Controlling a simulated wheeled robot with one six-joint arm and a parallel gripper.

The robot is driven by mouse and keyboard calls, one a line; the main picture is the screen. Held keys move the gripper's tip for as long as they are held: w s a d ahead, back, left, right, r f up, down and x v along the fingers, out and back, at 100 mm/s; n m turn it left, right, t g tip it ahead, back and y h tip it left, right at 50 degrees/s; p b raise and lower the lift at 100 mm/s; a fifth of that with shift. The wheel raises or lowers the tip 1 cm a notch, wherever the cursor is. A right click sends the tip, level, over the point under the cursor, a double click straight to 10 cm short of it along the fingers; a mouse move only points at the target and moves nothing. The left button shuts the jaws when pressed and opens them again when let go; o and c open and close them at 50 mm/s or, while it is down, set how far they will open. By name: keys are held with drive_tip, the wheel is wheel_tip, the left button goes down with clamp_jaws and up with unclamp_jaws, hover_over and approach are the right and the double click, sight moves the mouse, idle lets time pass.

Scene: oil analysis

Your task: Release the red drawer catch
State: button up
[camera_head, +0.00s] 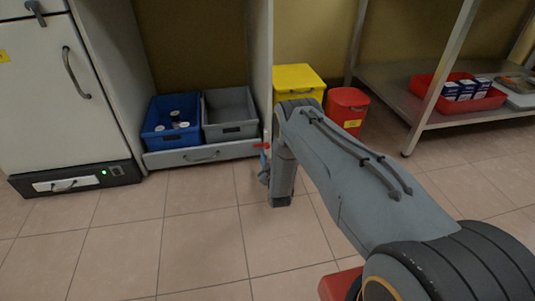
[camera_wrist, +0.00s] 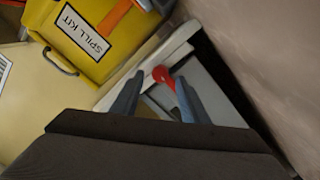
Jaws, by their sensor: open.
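The red drawer catch (camera_head: 261,145) is a small red lever at the right end of the low grey drawer (camera_head: 170,159). In the wrist view the catch (camera_wrist: 162,75) has a round red head and a stem running down to the right. My gripper (camera_wrist: 160,80) is open there, with one blue-grey finger on each side of the catch. I cannot tell whether either finger touches it. In the head view my gripper (camera_head: 264,170) is just below the catch, partly hidden by my arm.
A blue bin (camera_head: 157,131) with several containers and a grey bin (camera_head: 220,131) sit in the drawer. A yellow spill kit box (camera_head: 297,73) and a red bin (camera_head: 348,96) stand to the right. A white cabinet (camera_head: 40,95) is at left. The front floor is clear.

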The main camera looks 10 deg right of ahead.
drive_tip(key=shift+w+b, duration=0.35)
drive_tip(key=shift+w, duration=0.65)
clamp_jaws()
